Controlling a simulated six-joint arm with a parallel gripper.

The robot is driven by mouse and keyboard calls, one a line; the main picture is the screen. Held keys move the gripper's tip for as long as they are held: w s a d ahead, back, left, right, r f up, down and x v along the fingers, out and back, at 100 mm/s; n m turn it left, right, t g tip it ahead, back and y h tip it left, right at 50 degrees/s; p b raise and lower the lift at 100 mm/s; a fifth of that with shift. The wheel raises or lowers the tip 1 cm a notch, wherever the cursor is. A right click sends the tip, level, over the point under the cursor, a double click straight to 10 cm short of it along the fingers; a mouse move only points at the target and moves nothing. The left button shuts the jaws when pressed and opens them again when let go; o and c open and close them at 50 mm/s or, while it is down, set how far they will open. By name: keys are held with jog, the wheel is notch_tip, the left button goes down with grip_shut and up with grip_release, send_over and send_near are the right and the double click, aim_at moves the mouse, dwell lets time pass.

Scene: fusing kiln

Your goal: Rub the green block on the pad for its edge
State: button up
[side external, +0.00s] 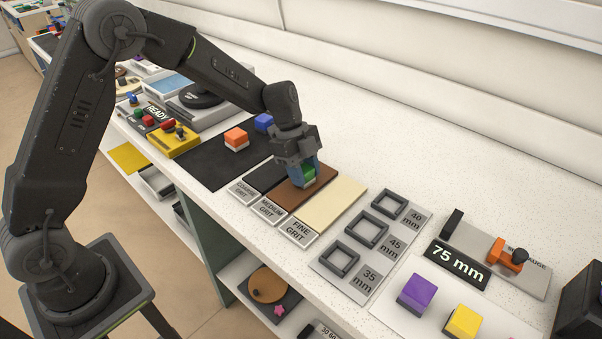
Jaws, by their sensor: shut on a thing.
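My gripper (306,168) points down over the middle one of three grit pads and is shut on the green block (309,176). The block is low over the brown medium grit pad (289,195); I cannot tell whether it touches the pad. The dark coarse grit pad (265,176) lies to its left and the cream fine grit pad (331,203) to its right. Each pad has a grey label plate at its front end. The fingers hide part of the block, so its edges cannot be made out.
An orange block (236,138) and a blue block (263,122) sit on a black mat (203,162) to the left. To the right are square gauge frames (367,229), a 75 mm display (457,266), a purple block (417,293) and a yellow block (462,322). The counter behind the pads is clear.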

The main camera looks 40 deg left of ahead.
aim_at(294, 196)
jog(key=shift+w, duration=2.15)
jog(key=shift+s+f, duration=0.1)
jog(key=shift+s, duration=4.45)
jog(key=shift+w, duration=1.15)
notch_tip(294, 196, up, 7)
